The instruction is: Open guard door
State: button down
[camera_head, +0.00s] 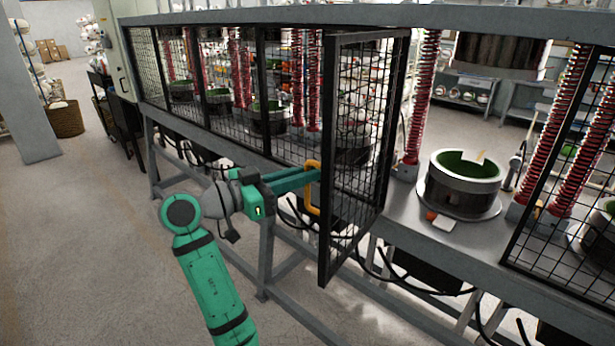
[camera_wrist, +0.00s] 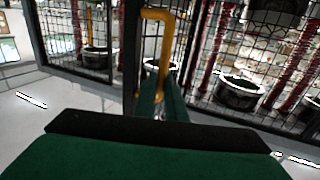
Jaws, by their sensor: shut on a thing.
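The guard door (camera_head: 360,135) is a black frame with wire mesh. In the head view it stands swung outward from the press front, with the opening to its right uncovered. A yellow handle (camera_head: 312,188) is on the door's outer edge. My gripper (camera_head: 312,177) is green and is shut on the handle. In the wrist view the yellow handle (camera_wrist: 163,50) rises from between the fingers of my gripper (camera_wrist: 162,100). The fingertips are partly hidden behind the handle and the door frame.
Inside the opening, a round press mould (camera_head: 461,182) with a green inside stands on the grey bench, with red spring-covered columns (camera_head: 421,100) beside it. A closed mesh panel (camera_head: 205,90) is to the left. Bench legs and dark cables are below the door.

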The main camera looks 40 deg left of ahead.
jog(key=shift+w+d+f, duration=0.15)
jog(key=shift+w+f, duration=0.15)
jog(key=c, duration=1.8)
grip_release()
jog(key=shift+w+f, duration=0.1)
jog(key=shift+r, duration=0.2)
jog(key=shift+s, duration=0.25)
jog(key=v, duration=1)
jog(key=shift+s+a, duration=0.3)
